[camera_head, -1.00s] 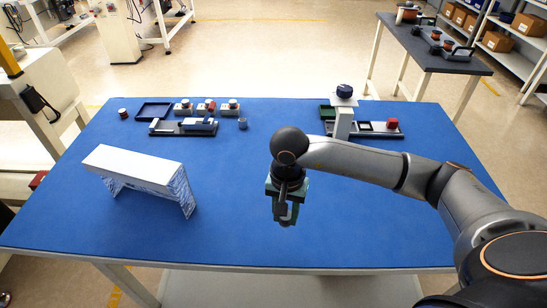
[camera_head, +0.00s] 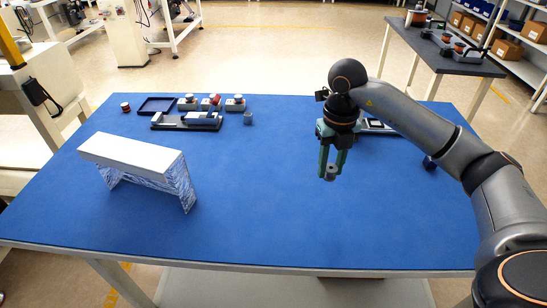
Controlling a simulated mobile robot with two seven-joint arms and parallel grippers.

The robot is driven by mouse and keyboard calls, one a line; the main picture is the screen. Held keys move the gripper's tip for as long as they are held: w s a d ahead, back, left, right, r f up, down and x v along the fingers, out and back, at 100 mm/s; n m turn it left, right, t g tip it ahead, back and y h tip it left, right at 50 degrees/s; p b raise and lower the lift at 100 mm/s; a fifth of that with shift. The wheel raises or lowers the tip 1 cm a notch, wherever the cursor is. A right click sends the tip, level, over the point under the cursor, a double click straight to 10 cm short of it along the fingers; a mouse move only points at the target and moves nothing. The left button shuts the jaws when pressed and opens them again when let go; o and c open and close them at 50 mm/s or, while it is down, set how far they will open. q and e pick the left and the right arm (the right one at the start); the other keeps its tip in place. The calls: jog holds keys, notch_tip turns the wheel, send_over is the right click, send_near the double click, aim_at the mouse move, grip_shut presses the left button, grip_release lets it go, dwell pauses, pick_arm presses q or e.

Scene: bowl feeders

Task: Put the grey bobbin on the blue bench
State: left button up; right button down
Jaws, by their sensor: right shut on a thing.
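The blue bench (camera_head: 262,200) is the large blue-topped table that fills the middle of the head view. My right gripper (camera_head: 331,168) is over its right-centre part, pointing down. Its green fingers are shut on a small grey cylinder with a dark hole, which looks like the grey bobbin (camera_head: 330,174). The bobbin shows at the fingertips, with open blue surface around it in the picture. I cannot tell its exact height above the bench. My left gripper is not in view.
A white bridge-shaped stand (camera_head: 135,158) is on the left of the bench. My right arm partly hides another fixture (camera_head: 377,127). The front middle is clear.

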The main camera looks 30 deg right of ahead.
jog(key=d+r+m+b, duration=0.1)
jog(key=d+m+b, duration=0.15)
jog(key=m, duration=0.95)
send_near(292, 224)
jog(key=shift+d+f, duration=0.75)
jog(key=shift+d, duration=0.05)
jog(key=shift+a+f, duration=0.6)
jog(key=shift+f, duration=0.1)
notch_tip(292, 224, down, 3)
jog(key=shift+a+f, duration=0.15)
jog(key=shift+f, duration=0.1)
jog(key=shift+f, duration=0.1)
